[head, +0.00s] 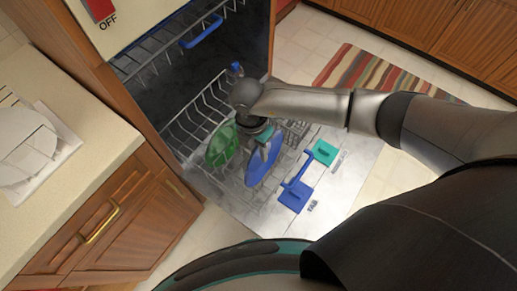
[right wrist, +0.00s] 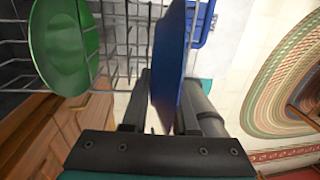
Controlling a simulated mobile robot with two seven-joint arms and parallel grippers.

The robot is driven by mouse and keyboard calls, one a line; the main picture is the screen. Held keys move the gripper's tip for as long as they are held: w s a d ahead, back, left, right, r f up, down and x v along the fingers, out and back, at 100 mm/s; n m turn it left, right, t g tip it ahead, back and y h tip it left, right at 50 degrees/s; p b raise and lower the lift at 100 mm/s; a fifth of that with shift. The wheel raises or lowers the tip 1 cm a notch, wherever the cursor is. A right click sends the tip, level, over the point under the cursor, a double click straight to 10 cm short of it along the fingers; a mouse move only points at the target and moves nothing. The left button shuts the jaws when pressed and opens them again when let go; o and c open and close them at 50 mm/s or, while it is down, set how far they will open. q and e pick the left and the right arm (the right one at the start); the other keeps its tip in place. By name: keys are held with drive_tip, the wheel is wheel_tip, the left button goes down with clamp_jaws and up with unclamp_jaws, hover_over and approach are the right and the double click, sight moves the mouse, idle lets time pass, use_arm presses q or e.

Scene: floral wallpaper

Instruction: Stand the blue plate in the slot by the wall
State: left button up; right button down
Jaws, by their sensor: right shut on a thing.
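The blue plate (head: 264,164) is on edge over the pulled-out lower dishwasher rack (head: 176,130). My right gripper (head: 264,141) reaches down from above and is shut on its upper edge. In the right wrist view the blue plate (right wrist: 173,60) runs between the two fingers of my right gripper (right wrist: 160,85). Whether its lower edge touches the rack wires is not clear. A green plate (head: 220,147) stands in the rack to the left of the blue one. Which slot is the one by the wall cannot be told. My left gripper is out of view.
The open dishwasher door (head: 335,190) lies under the rack, with a blue piece (head: 295,195) and a green piece (head: 325,153) on it. An upper rack (head: 160,55) is above. A counter (head: 75,100) with white plates (head: 25,145) is at left. A striped rug (head: 365,80) lies behind.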

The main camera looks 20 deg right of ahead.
drive_tip(key=shift+r+p, duration=2.5)
drive_tip(key=shift+r, duration=0.3)
